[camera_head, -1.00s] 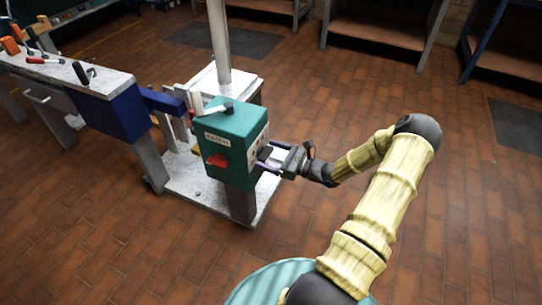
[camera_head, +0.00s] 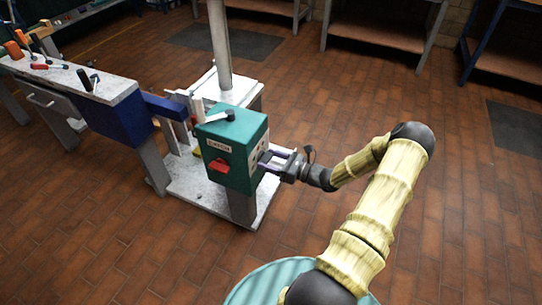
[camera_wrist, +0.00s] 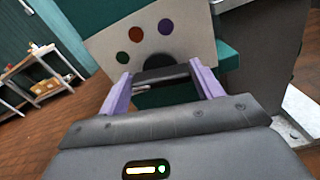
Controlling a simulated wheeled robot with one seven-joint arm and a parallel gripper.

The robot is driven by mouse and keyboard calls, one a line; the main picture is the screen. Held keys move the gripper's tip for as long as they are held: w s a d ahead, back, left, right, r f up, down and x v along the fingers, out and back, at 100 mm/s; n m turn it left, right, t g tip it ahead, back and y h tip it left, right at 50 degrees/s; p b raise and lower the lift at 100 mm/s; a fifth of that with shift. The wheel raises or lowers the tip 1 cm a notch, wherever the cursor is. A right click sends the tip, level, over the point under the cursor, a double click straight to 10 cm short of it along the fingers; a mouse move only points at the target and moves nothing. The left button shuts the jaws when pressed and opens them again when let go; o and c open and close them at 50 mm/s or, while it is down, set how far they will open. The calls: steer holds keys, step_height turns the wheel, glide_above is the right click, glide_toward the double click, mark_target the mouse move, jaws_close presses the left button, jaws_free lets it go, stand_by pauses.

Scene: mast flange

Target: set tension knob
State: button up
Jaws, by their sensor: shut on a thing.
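A green box (camera_head: 228,135) stands on a post and carries a pale plate on its right side. The plate (camera_wrist: 178,45) shows coloured dots in purple, orange and green in the wrist view. A dark knob (camera_wrist: 163,77) sits below the dots. My gripper (camera_head: 269,160) is at the plate, its two purple fingers on either side of the knob. In the wrist view my gripper (camera_wrist: 160,74) is shut on the knob. The knob's pointer or mark cannot be made out. In the head view the knob is largely hidden by the fingers.
A workbench (camera_head: 95,92) with tools is at left. Floor at right is clear.

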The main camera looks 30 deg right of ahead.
steer(key=m+p, duration=0.3)
steer(key=shift+d+r+p, duration=0.1)
steer(key=shift+r+p, duration=0.15)
steer(key=shift+p, duration=0.05)
steer(key=shift+f+m+p, duration=0.25)
steer(key=shift+m+p, duration=0.75)
steer(key=shift+m, duration=0.5)
steer(key=o, duration=1)
steer(key=p+v, duration=0.1)
steer(key=v, duration=1.6)
steer(key=shift+s+d+f+p, duration=0.1)
steer(key=shift+d+p, duration=0.1)
steer(key=shift+p, duration=0.1)
